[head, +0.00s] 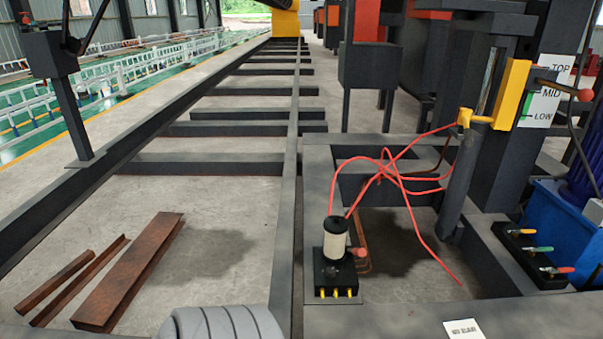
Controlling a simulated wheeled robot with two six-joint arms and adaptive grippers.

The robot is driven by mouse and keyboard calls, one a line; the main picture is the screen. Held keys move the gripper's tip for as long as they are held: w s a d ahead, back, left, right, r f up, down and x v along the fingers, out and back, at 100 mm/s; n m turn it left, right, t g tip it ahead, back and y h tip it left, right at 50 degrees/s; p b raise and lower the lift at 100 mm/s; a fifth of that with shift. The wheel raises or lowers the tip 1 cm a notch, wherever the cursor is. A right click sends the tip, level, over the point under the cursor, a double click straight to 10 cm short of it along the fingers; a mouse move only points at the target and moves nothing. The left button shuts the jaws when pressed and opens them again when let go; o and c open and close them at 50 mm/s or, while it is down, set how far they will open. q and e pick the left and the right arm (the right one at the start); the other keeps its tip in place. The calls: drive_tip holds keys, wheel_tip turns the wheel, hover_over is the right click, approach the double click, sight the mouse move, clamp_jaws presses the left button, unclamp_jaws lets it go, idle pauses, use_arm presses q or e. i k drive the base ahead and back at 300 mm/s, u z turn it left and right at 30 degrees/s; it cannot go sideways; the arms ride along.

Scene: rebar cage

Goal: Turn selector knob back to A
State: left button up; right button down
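No part I can make out as a selector knob with a letter A shows clearly in the head view. A black block (322,285) with a pale cylinder (336,240) on top stands on the dark frame at centre. A small red knob (358,252) is at its right side, and yellow fittings (337,293) line its front. A black valve block (533,262) with coloured levers sits at the right; its red lever (562,270) is nearest. I cannot tell which of these is the selector. Neither gripper is in view.
Red hoses (405,178) loop from the block to a yellow fitting by the upright post. A TOP/MID/LOW sign (544,92) and a blue tank (552,228) are at right. Rusty steel pieces (130,272) lie on the floor at left. A white card (464,328) lies at the front.

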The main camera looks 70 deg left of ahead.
sight(330, 271)
drive_tip(key=z, duration=0.05)
drive_tip(key=k, duration=0.25)
drive_tip(key=u, duration=0.9)
